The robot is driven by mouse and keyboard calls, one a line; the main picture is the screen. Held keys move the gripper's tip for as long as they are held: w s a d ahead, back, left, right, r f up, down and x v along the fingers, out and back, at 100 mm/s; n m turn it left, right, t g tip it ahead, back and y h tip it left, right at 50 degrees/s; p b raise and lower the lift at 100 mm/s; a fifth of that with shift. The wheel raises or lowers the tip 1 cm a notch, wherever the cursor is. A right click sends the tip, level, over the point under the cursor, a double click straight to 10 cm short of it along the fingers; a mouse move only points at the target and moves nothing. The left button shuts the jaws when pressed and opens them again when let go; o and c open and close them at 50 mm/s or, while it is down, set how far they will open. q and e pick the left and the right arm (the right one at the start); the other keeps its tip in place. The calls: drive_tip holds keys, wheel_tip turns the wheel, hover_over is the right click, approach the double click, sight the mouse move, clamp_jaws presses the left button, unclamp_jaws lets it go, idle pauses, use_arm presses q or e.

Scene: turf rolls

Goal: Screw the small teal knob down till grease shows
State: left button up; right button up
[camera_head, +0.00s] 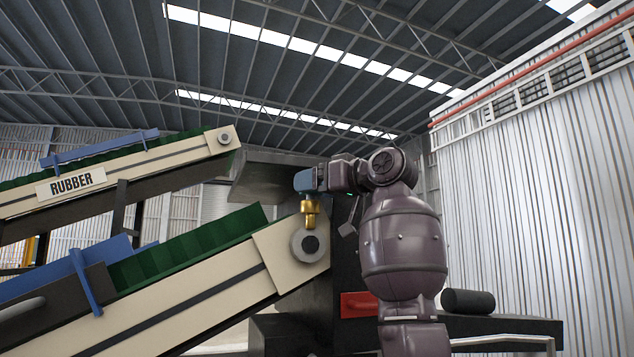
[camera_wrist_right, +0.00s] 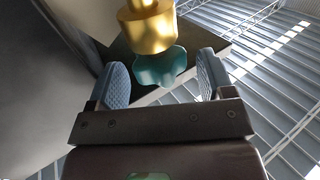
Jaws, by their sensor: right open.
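The small teal knob (camera_wrist_right: 160,67) has a lobed edge and sits at the end of a brass fitting (camera_wrist_right: 148,30) in the right wrist view. The brass fitting (camera_head: 311,211) also shows in the head view, beside the roller end of the lower conveyor. My right gripper (camera_head: 307,181) is just above it there and covers the knob. In the wrist view the right gripper's blue-grey pads (camera_wrist_right: 163,79) stand apart, one on each side of the knob, with gaps. No grease is visible. My left gripper is not in view.
The lower conveyor (camera_head: 190,302) with a green belt slopes up to a round roller end (camera_head: 310,245). An upper conveyor marked RUBBER (camera_head: 72,185) lies at the left. A dark machine body with a red panel (camera_head: 358,304) stands behind my right arm. A corrugated wall (camera_head: 530,190) is at the right.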

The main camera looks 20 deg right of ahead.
drive_tip(key=c, duration=0.9)
drive_tip(key=shift+m+t+h, duration=0.3)
drive_tip(key=shift+h, duration=0.1)
